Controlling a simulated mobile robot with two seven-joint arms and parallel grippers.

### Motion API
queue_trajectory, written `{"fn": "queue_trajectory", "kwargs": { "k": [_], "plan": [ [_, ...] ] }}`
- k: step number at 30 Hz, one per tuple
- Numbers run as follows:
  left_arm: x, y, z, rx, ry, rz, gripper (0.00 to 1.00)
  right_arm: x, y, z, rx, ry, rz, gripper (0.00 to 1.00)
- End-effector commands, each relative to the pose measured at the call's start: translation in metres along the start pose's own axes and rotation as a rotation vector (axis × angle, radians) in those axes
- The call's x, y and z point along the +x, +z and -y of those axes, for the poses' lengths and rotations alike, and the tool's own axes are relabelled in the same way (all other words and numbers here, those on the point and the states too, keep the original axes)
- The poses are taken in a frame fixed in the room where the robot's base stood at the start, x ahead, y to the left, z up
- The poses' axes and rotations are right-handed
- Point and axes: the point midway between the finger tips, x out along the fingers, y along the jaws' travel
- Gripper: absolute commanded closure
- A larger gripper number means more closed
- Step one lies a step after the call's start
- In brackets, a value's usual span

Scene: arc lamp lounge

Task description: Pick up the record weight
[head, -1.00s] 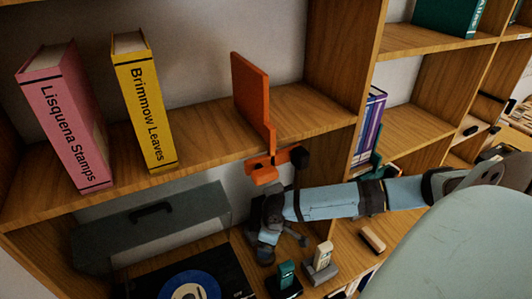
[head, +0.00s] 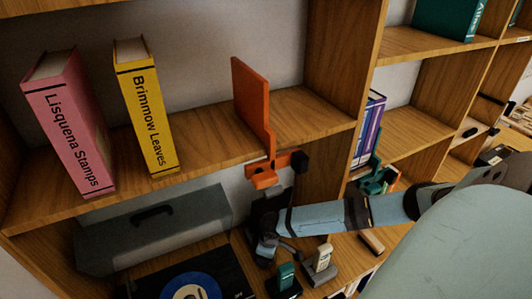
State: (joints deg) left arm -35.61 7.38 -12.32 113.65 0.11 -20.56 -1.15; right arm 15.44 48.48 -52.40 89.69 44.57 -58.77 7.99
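My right arm comes in from the right, and its gripper (head: 276,252) hangs in front of the lower shelf, just right of the turntable. Its dark fingers look spread apart, with nothing seen between them. The dark turntable (head: 236,278) with a blue record (head: 187,288) is cut off by the bottom edge. I cannot make out a record weight for sure; it may be hidden or out of frame. My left gripper is not in view.
An orange bookend (head: 250,105) with a clamp grips the upper shelf edge, right above my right gripper. A pink book (head: 70,125) and a yellow book (head: 146,110) stand left. A teal device (head: 284,277) and a pale device (head: 321,262) stand close below the arm. A grey case (head: 160,235) is behind.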

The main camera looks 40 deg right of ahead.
Motion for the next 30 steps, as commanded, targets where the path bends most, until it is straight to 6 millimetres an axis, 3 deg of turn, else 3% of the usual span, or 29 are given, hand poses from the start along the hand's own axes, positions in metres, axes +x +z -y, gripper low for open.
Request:
{"fn": "queue_trajectory", "kwargs": {
  "k": [1, 3, 17, 20, 30],
  "plan": [
    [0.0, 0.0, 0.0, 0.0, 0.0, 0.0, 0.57, 0.0, 0.0, 0.0, 0.0, 0.0, 0.0, 0.5],
    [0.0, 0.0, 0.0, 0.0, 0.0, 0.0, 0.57, 0.0, 0.0, 0.0, 0.0, 0.0, 0.0, 0.66],
    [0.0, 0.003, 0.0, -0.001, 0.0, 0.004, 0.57, -0.012, -0.002, 0.0, -0.001, 0.0, -0.001, 0.67],
    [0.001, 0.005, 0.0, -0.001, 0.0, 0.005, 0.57, -0.027, -0.003, -0.001, -0.001, 0.001, -0.002, 0.67],
    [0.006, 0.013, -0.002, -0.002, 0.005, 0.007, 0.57, -0.113, -0.015, -0.001, -0.002, 0.001, -0.004, 0.67]
  ]
}}
